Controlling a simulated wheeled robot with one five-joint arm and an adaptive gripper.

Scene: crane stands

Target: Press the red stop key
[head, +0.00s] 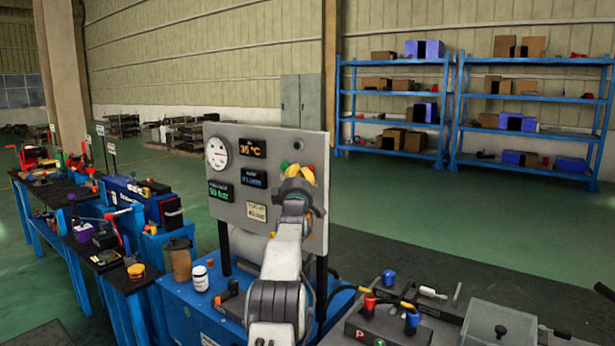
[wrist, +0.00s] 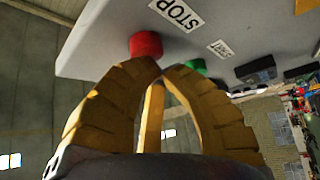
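The red stop key (wrist: 146,44) sticks out of a grey panel, beside a white label reading STOP (wrist: 177,14). In the wrist view it is just beyond my gripper's fingertips, slightly left of them; I cannot tell whether they touch. In the head view a small red patch of it (head: 311,168) shows beside my fingers. My gripper (wrist: 160,68) has yellow ribbed fingers whose tips come together with nothing seen between them. In the head view my gripper (head: 298,172) is raised in front of the panel's right part and hides some of it.
A green key (wrist: 196,65) sits beside the red one; it also shows in the head view (head: 284,166). The grey panel (head: 232,135) carries a dial (head: 217,153) and lit displays. A bench with coloured knobs (head: 389,278) stands at front right. Blue shelves (head: 395,92) stand far back.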

